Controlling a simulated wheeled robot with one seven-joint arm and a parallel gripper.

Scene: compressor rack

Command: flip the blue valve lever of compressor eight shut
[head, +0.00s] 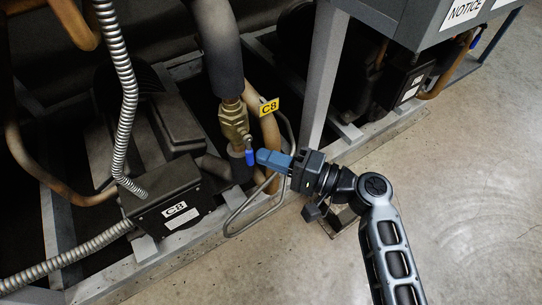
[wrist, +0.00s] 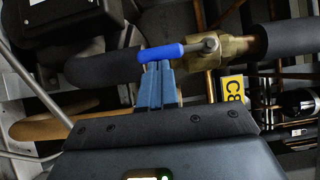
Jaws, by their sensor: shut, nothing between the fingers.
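The blue valve lever (head: 250,157) hangs down from the brass valve (head: 234,120) beside the yellow C8 tag (head: 269,107). In the wrist view the blue lever (wrist: 162,53) extends left from its stem at the brass valve (wrist: 237,47), and the C8 tag (wrist: 232,88) is below right. My gripper (head: 262,157) is shut and empty, its blue fingertips just right of the lever's lower part in the head view. In the wrist view the shut fingertips (wrist: 157,68) are right at the lever's edge; I cannot tell whether they touch.
A black box labelled C8 (head: 170,207) stands left of the valve, with flexible metal conduit (head: 128,100) above it. A bent metal tube (head: 250,212) and a grey frame post (head: 323,70) are near my gripper. Bare floor (head: 450,180) is open at right.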

